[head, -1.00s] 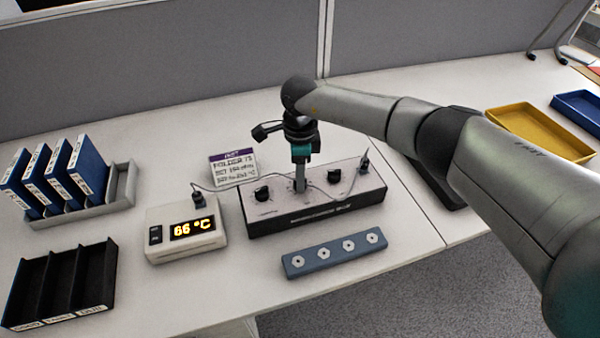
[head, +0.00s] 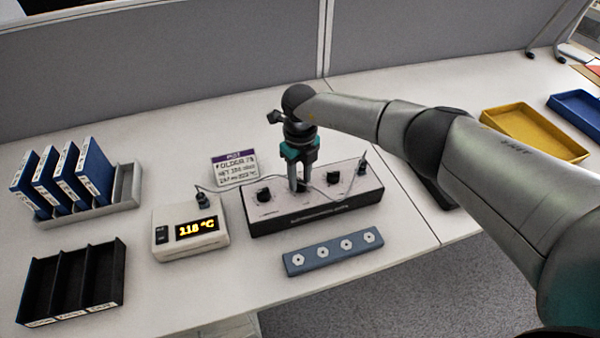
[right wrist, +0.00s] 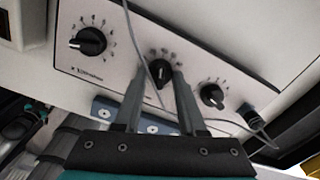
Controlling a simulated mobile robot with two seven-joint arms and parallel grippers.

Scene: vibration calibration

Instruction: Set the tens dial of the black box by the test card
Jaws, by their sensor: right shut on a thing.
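The black box (head: 325,211) stands mid-table with a pale top panel carrying three black dials in a row. The left dial (head: 263,195) and right dial (head: 334,177) are uncovered. My right gripper (head: 299,186) points down over the middle dial and hides most of it in the head view. In the right wrist view the middle dial (right wrist: 161,73) sits between my two fingers, which are shut on it. The test card (head: 235,169) stands behind the box; its small handwriting is hard to read. My left gripper is out of view.
A temperature display (head: 189,228) reading about 118 °C is wired to the box. A blue block with several white fittings (head: 333,252) lies in front. A binder rack (head: 127,190) and black tray (head: 72,282) stand left; yellow (head: 536,133) and blue trays lie right.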

